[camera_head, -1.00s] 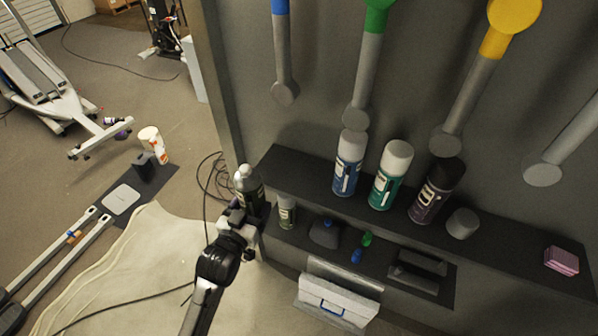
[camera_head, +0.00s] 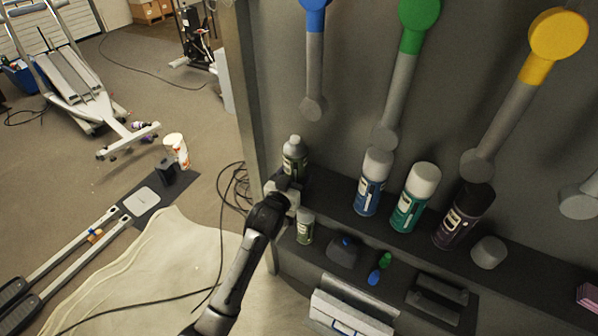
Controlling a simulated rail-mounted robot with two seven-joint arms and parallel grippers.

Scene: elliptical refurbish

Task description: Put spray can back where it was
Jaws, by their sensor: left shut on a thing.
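My left gripper (camera_head: 284,191) is at the left end of the upper shelf (camera_head: 335,205), shut on a dark spray can (camera_head: 294,160) with a grey top. The can is upright and sits at the shelf's left end, left of the other cans. I cannot tell whether its base touches the shelf. The gripper covers its lower part. A blue can (camera_head: 371,184), a green can (camera_head: 414,198) and a dark purple can (camera_head: 463,216) stand in a row to its right. My right gripper is not in view.
A grey cap (camera_head: 488,252) stands right of the cans. The lower shelf holds a small can (camera_head: 305,227), a dark box (camera_head: 343,251) and small green and blue items. A white toolbox (camera_head: 345,312) is below.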

